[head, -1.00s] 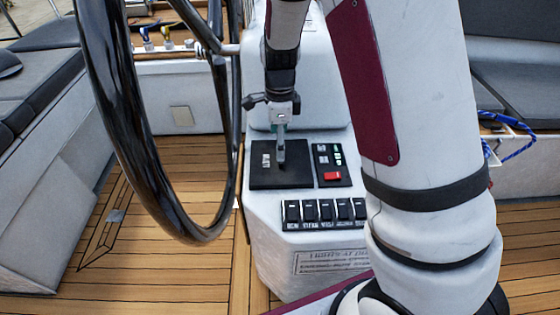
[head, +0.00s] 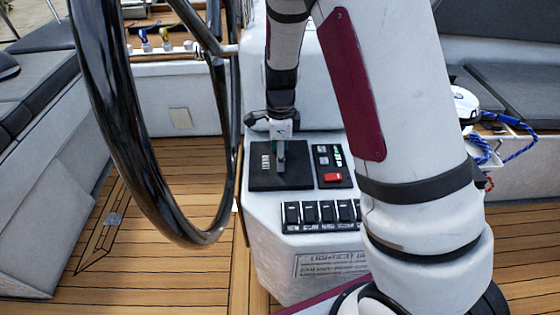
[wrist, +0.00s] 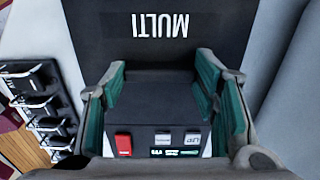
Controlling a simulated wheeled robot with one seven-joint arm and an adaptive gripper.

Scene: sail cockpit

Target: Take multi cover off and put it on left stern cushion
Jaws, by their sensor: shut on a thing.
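The multi cover (head: 265,182) is a flat black square on top of the white console, its label readable as "MULTI" in the wrist view (wrist: 225,30). My gripper (head: 281,160) points down onto the cover. In the wrist view, the teal-padded fingers of my gripper (wrist: 158,90) stand on either side of a dark part of the cover and are shut on it. The exact grip contact is partly hidden. The cover still appears to lie flat on the console. Grey cushions (head: 42,85) line the left side; I cannot tell which is the left stern cushion.
A black steering wheel (head: 118,120) stands left of the console, close to my arm. A panel with a red switch (head: 333,177) sits right of the cover, and black rocker switches (head: 320,212) sit in front. Blue rope (head: 515,125) lies at right. Teak floor (head: 165,165) is clear.

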